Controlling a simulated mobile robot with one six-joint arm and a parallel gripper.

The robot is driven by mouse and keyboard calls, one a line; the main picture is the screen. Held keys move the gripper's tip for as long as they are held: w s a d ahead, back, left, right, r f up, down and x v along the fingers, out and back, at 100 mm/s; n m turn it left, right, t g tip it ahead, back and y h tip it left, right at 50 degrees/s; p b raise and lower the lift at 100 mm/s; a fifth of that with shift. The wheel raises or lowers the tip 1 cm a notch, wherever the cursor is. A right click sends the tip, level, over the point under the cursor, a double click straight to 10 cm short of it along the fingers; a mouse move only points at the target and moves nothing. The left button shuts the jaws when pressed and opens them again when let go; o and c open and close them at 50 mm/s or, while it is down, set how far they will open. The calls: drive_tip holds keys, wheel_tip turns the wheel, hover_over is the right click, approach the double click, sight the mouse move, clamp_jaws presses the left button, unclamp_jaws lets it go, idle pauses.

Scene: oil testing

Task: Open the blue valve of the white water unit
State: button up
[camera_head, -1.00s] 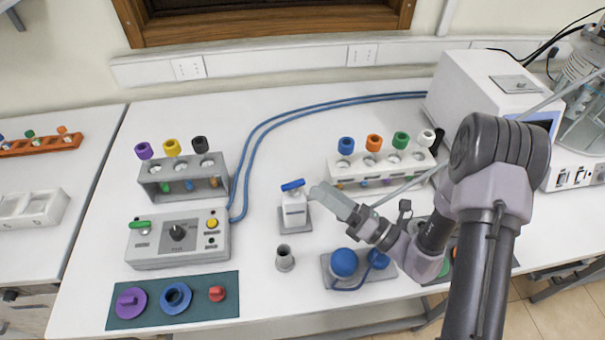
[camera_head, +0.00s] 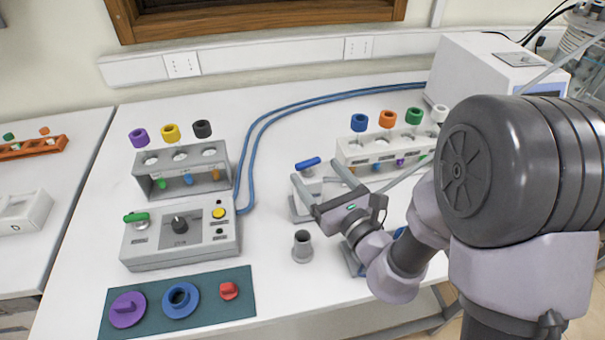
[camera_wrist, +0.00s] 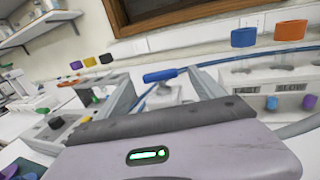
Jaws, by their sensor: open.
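The white water unit (camera_head: 311,186) stands on the table at the middle, partly hidden behind my gripper. Its blue valve (camera_head: 307,164) is a bar-shaped handle on top, lying roughly crosswise and slightly tilted in the picture. My gripper (camera_head: 322,181) is open and empty, its two fingers pointing at the unit from the front right. In the wrist view the blue valve (camera_wrist: 160,75) shows between the two finger ends, with the white unit (camera_wrist: 168,94) below it. I cannot tell whether the fingers reach around the valve.
A small grey cup (camera_head: 302,247) stands just in front of the unit. A grey control box (camera_head: 180,238) and a tube rack (camera_head: 152,171) are at left. A white rack (camera_head: 352,150) stands behind right. Blue hoses (camera_head: 258,128) run along the back.

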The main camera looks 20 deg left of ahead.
sight(305, 161)
drive_tip(key=x, duration=0.8)
drive_tip(key=shift+r, duration=0.1)
drive_tip(key=c, duration=1.4)
drive_tip(key=shift+o, duration=0.2)
drive_tip(key=shift+n+g+y, duration=0.3)
drive_tip(key=n+g+y, duration=0.1)
drive_tip(key=g, duration=0.1)
drive_tip(key=n+g+y, duration=0.1)
drive_tip(key=n+g, duration=0.1)
drive_tip(key=shift+s+a+n+g+y, duration=0.2)
drive_tip(key=shift+s+n+g+y, duration=0.1)
drive_tip(key=shift+s+g+y, duration=0.1)
drive_tip(key=n+g, duration=0.2)
drive_tip(key=s+n+g+y, duration=0.1)
drive_tip(key=g, duration=0.2)
drive_tip(key=shift+a+n+g+b, duration=0.1)
drive_tip(key=shift+n+g+b, duration=0.2)
drive_tip(key=shift+n+b, duration=0.1)
drive_tip(key=n+g, duration=0.1)
drive_tip(key=g, duration=0.1)
drive_tip(key=n+g, duration=0.2)
drive_tip(key=g, duration=0.1)
drive_tip(key=shift+s+g, duration=0.3)
drive_tip(key=shift+s, duration=0.1)
drive_tip(key=shift+s+n+g+h+b, duration=0.25)
drive_tip(key=shift+n+g+h, duration=0.3)
drive_tip(key=shift+n+g, duration=0.55)
drive_tip(key=shift+s+n+g+h+b, duration=0.2)
drive_tip(key=shift+n+g+h, duration=0.5)
drive_tip(key=shift+g, duration=0.6)
